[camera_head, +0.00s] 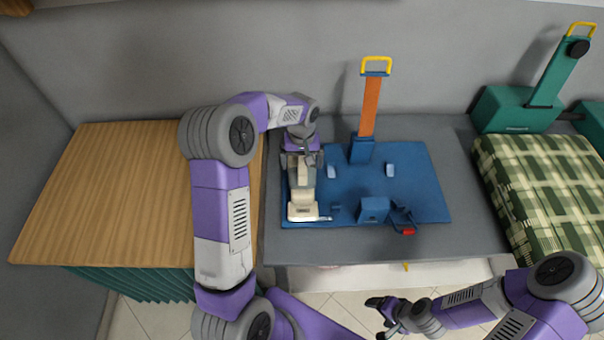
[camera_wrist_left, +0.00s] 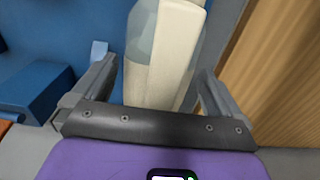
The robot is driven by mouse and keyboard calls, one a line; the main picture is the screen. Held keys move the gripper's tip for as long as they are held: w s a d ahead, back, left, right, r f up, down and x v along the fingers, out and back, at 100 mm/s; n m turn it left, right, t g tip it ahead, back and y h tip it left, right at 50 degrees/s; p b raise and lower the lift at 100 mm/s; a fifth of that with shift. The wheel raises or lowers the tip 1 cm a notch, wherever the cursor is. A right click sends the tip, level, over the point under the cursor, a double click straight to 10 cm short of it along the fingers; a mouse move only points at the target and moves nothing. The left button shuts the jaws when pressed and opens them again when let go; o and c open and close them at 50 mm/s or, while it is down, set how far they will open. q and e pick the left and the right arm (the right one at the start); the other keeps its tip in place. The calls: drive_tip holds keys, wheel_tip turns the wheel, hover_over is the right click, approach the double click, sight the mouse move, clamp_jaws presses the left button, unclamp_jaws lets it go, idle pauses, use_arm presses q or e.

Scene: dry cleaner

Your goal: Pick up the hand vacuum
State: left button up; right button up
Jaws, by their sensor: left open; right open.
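The hand vacuum (camera_head: 303,203) is cream-white with a greyish section. It lies at the left end of a blue mat (camera_head: 433,195) on the grey table. My left gripper (camera_head: 303,162) is over its far end, open. In the left wrist view the cream body (camera_wrist_left: 165,55) lies between the two spread fingers (camera_wrist_left: 157,88), with gaps visible on both sides. Part of the vacuum is hidden under the gripper. My right gripper (camera_head: 380,315) is open and empty, low in front of the table, away from the vacuum.
An upright orange-and-blue tool with a yellow handle (camera_head: 370,105) stands at the mat's back. A blue block (camera_head: 373,210) and a dark red-ended tool (camera_head: 403,217) are at its front. A wooden top (camera_head: 130,195) adjoins on the left; plaid fabric (camera_head: 540,180) lies on the right.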

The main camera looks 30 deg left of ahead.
use_arm(q)
drive_tip(key=shift+w+r, duration=0.1)
clamp_jaws()
drive_tip(key=shift+r, duration=0.5)
wheel_tip(320, 180, up, 10)
drive_tip(key=shift+f+p, duration=0.25)
drive_tip(key=shift+p, duration=0.95)
drive_tip(key=shift+c, duration=2.4)
unclamp_jaws()
clamp_jaws()
